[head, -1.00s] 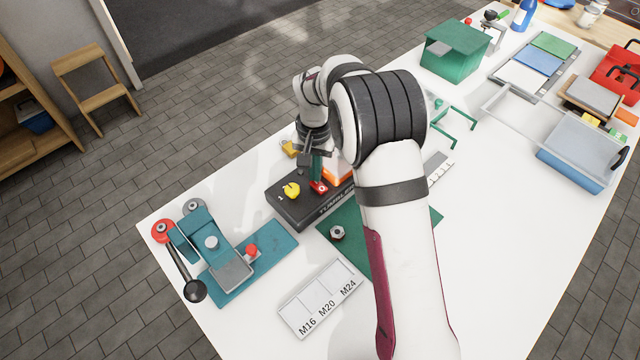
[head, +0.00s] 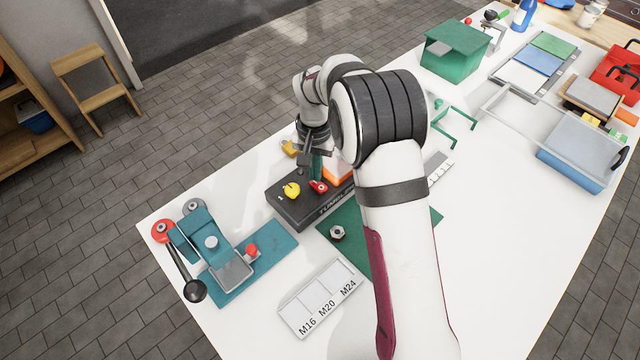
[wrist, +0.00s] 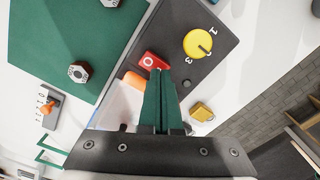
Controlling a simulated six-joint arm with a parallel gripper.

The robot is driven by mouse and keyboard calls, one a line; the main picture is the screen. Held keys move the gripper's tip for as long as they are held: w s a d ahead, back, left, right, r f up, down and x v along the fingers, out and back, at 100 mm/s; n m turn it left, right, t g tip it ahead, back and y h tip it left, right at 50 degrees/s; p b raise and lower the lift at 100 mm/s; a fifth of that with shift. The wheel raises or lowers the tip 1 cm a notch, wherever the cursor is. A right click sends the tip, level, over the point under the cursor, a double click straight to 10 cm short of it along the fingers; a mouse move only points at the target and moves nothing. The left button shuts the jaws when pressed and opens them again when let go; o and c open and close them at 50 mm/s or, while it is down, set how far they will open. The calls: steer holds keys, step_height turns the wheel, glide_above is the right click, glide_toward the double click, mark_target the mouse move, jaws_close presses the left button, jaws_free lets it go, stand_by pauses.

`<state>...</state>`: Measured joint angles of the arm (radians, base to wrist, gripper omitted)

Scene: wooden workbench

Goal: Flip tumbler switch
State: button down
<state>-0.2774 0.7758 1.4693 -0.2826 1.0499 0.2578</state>
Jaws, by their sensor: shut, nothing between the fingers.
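A dark box (head: 290,208) with partly hidden lettering, reading roughly "TUMBL", lies on the white bench. It also fills the upper middle of the wrist view (wrist: 215,20). On it is a red switch (head: 319,187) with a white round mark, seen in the wrist view (wrist: 151,60) right at my fingertips. A yellow knob (head: 292,190) is beside it, between marks in the wrist view (wrist: 194,42). My gripper (head: 317,178) points down with its green fingers shut and empty. In the wrist view its tips (wrist: 159,72) meet the red switch's edge; contact is unclear.
An orange part (wrist: 135,80) is close beside the fingers. A yellow padlock (wrist: 202,111) lies near the box. A green mat (head: 345,230) with a hex nut (head: 337,233) is in front. A teal lever press (head: 232,262) stands left. My arm hides the middle of the bench.

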steer(key=shift+r, duration=2.85)
steer(key=s+d+r, duration=0.5)
steer(key=s+r, duration=0.2)
steer(key=s, duration=0.1)
steer(key=s+d+r+m+y, duration=0.1)
steer(key=s+d, duration=0.3)
steer(key=s, duration=2)
steer(key=shift+s+d+r+m+y, duration=0.2)
steer(key=shift+m+y, duration=0.2)
steer(key=shift+m, duration=0.4)
